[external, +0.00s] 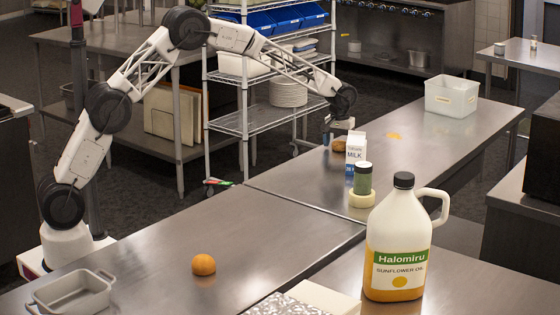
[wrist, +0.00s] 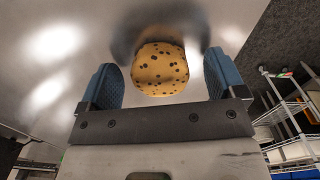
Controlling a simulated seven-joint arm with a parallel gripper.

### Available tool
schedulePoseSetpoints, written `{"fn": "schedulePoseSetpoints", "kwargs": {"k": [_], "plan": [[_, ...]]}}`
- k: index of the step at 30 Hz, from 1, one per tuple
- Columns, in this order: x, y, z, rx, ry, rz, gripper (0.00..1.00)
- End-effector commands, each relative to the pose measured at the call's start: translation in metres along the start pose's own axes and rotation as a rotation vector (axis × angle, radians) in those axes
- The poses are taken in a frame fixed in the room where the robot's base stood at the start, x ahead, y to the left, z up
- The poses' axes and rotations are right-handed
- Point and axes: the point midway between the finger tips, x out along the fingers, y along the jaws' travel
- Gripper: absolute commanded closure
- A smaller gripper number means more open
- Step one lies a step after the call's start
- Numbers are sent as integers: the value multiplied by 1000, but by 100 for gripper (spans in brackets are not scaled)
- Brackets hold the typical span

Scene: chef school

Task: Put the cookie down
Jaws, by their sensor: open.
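The cookie (wrist: 160,70) is round and golden with dark chips. In the wrist view it lies in front of and between my gripper's two blue fingers, with a gap on both sides. In the external view the cookie (external: 339,145) shows on the far steel table, just behind the milk carton. My gripper (external: 332,135) is open and low above the table there, right by the cookie. The carton partly hides that spot, and I cannot tell the exact height of the fingers above the table.
A milk carton (external: 356,154), a green jar (external: 363,179) and a large oil jug (external: 397,245) stand in front of the cookie. An orange (external: 204,265) sits on the near table.

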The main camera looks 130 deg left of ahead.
Motion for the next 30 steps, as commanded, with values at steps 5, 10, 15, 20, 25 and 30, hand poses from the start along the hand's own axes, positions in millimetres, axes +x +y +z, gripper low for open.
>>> {"fn": "schedulePoseSetpoints", "kwargs": {"k": [5,10,15,20,25,30], "plan": [[0,0,0,0,0,0,35],[0,0,0,0,0,0,61],[0,0,0,0,0,0,68],[-1,0,0,0,0,0,69],[-8,0,0,0,1,1,69],[-23,0,0,0,2,1,69]]}}
